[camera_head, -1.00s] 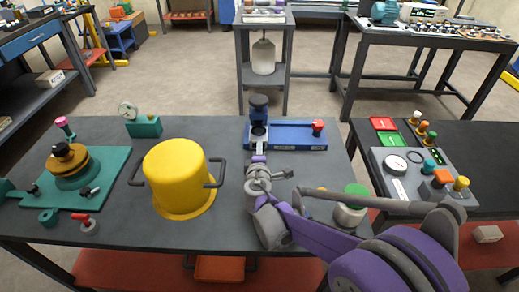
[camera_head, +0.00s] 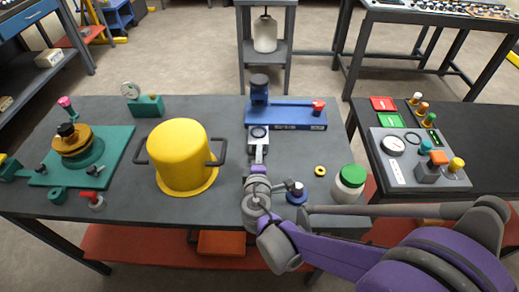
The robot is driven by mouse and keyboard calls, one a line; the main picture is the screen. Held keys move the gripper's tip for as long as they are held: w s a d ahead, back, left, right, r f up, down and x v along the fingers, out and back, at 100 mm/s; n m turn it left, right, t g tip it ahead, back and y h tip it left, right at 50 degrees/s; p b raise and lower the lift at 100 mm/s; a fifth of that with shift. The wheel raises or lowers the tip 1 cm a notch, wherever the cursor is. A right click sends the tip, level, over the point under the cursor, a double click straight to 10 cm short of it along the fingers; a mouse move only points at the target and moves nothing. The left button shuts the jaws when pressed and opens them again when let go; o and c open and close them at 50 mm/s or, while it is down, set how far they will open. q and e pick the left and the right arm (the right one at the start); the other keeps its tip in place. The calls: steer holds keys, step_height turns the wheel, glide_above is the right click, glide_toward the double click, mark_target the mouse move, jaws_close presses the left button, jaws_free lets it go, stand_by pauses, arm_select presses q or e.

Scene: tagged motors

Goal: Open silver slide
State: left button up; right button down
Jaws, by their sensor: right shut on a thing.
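The silver slide (camera_head: 258,135) is a small light-grey plate with a dark round opening. It sticks out from the front of a blue base (camera_head: 300,117), below and in front of a blue motor-like cylinder (camera_head: 259,88). My right gripper (camera_head: 258,162) is at the near end of the slide, shut on it. The jaws partly hide that end. My left gripper is not in view.
A yellow pot (camera_head: 181,160) with dark handles stands to the left. A control panel (camera_head: 410,178) is on the right table.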

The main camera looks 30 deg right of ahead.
steer(key=c, duration=0.9)
jaws_free()
steer(key=p+v, duration=0.2)
steer(key=v, duration=0.8)
steer(key=shift+s+a+r, duration=0.1)
steer(key=shift+s+a, duration=0.1)
steer(key=shift+s, duration=0.15)
